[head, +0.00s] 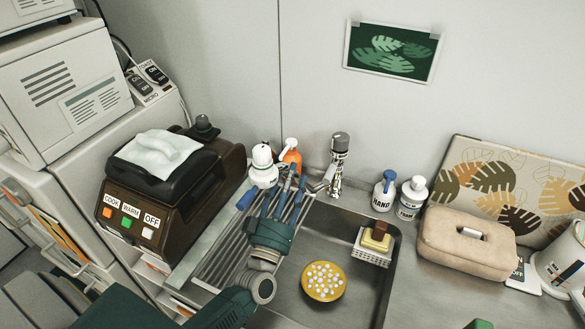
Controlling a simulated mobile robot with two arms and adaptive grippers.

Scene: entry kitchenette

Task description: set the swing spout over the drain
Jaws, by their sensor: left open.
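The faucet (339,160) stands upright at the back of the sink, with a dark grey top and a chrome body. Its swing spout (321,184) points left and toward me, near the basin's back left corner. My left gripper (284,183), dark green with blue-grey fingers, is open over the drainboard, with its fingertips just left of the spout. I cannot tell whether they touch it. A yellow round piece with white dots (323,282) lies in the steel basin (356,230). No bare drain hole shows. My right gripper is out of view.
Soap bottles (384,191) stand right of the faucet; white and orange bottles (263,166) stand behind my fingers. A sponge caddy (374,244) sits at the basin's right side. A brown cooker (168,190) stands left of the ribbed drainboard (223,253).

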